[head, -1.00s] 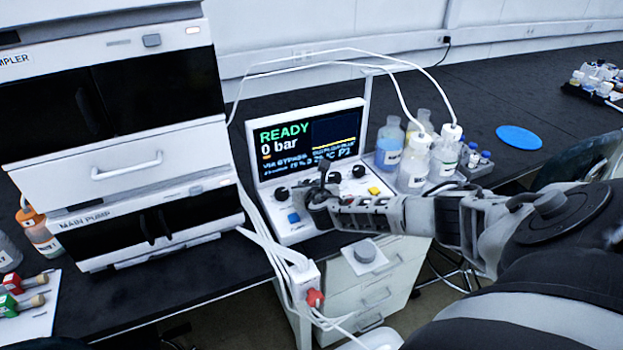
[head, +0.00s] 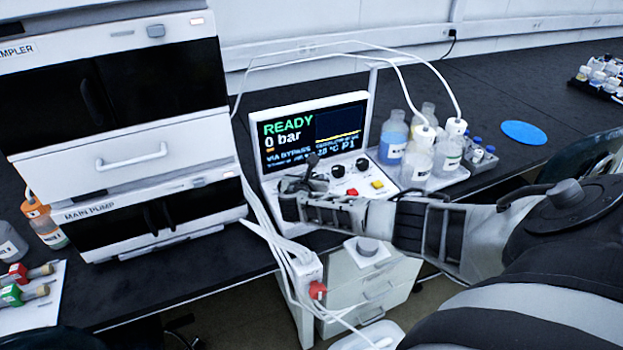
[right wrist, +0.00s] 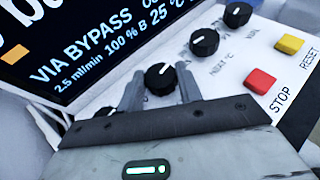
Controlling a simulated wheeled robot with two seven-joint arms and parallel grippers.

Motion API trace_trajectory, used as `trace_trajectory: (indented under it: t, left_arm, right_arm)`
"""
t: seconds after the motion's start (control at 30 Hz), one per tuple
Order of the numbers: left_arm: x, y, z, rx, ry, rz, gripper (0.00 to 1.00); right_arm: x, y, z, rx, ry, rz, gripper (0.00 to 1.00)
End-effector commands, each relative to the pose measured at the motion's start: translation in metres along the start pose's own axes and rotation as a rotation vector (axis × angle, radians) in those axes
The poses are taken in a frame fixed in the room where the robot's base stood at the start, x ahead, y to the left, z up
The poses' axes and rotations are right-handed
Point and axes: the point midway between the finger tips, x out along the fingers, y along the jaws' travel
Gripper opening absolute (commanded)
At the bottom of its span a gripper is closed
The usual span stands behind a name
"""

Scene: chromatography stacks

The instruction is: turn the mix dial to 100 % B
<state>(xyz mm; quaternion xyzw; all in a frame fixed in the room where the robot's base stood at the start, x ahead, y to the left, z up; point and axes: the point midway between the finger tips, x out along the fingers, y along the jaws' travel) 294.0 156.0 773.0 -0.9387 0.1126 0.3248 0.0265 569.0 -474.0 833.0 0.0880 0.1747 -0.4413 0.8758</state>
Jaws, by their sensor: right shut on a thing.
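The mix dial (right wrist: 159,79) is a round black knob with a white mark pointing up and slightly right in the right wrist view. My right gripper (right wrist: 161,75) is shut on it, one finger on each side. In the head view my right gripper (head: 302,182) covers this dial on the white control panel. The screen (right wrist: 85,45) above reads "VIA BYPASS", "2.5 ml/min", "100 % B" and "25 °C". In the head view the screen (head: 312,130) shows "READY" and "0 bar". The dial's own label is hidden by the gripper. My left gripper is out of view.
Two more black knobs (right wrist: 204,42) (right wrist: 238,14) sit to the right, with a red STOP button (right wrist: 259,81) and a yellow RESET button (right wrist: 290,43). Another knob (right wrist: 103,112) is partly hidden at left. Bottles (head: 393,137) stand right of the panel.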

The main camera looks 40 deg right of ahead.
Motion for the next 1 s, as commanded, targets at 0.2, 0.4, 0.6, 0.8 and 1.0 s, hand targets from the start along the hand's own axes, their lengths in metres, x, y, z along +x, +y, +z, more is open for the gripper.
trace_trajectory:
  t: [0.2,0.4,0.6,0.8,1.0]
  left_arm:
    - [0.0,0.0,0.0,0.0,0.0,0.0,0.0]
    - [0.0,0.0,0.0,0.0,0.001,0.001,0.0]
    - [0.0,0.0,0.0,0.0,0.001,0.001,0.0]
    - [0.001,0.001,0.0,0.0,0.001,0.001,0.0]
    - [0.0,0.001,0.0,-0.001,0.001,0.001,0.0]
  right_arm:
    - [0.001,0.0,0.003,0.003,-0.005,-0.001,0.43]
    - [0.001,0.0,0.002,0.001,-0.003,0.0,0.57]
    - [-0.002,0.0,0.001,0.001,-0.002,0.001,0.57]
    - [-0.02,0.0,0.0,0.001,-0.002,0.004,0.57]
    - [-0.06,0.0,0.0,0.001,0.0,0.005,0.57]
